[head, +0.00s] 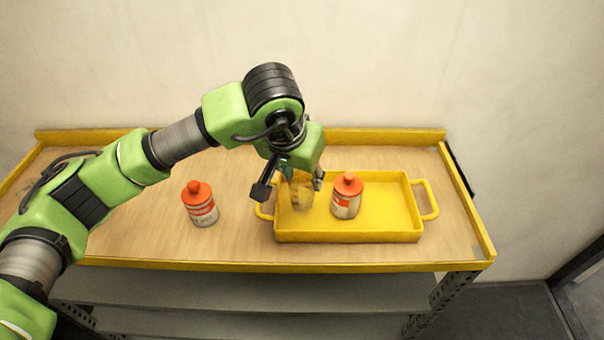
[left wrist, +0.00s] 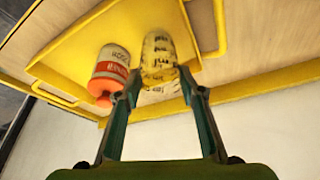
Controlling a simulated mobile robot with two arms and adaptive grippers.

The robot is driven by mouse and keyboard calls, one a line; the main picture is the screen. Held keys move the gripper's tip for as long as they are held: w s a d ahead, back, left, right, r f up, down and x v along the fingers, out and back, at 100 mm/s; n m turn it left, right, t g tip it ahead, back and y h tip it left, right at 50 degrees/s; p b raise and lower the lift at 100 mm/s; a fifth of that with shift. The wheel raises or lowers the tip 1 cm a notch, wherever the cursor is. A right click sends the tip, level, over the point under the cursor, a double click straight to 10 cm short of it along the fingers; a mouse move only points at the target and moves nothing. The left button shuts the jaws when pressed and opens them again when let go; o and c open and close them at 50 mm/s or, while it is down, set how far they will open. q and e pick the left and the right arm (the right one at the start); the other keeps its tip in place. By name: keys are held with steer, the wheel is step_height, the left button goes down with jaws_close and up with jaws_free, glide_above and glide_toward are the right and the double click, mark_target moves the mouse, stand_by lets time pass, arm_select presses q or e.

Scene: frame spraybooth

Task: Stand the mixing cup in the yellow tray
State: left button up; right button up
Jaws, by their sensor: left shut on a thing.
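The mixing cup (head: 301,194) is clear with dark print on its side. It is inside the left end of the yellow tray (head: 390,236), looks about upright, and I cannot tell whether its base touches the tray floor. My left gripper (head: 290,186) comes from above and is shut on the cup. In the left wrist view the cup (left wrist: 158,58) sits between the fingertips (left wrist: 160,82), with the yellow tray (left wrist: 75,50) around it. My right gripper is not in view.
A white bottle with an orange cap (head: 347,197) stands in the tray, just right of the cup. A similar bottle (head: 201,205) stands on the wooden bench top (head: 150,235) left of the tray. The tray's right part is clear. A yellow rim edges the bench.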

arm_select(q)
steer(key=shift+f, duration=0.6)
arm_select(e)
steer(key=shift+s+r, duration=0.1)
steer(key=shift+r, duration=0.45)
arm_select(q)
steer(key=shift+f, duration=0.3)
steer(key=o, duration=0.8)
steer(key=shift+r, duration=0.1)
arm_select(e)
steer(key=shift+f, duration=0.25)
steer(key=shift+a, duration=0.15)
arm_select(q)
steer(key=shift+r, duration=0.15)
steer(key=b+v, duration=0.2)
steer(key=v, duration=1)
steer(key=shift+b, duration=0.35)
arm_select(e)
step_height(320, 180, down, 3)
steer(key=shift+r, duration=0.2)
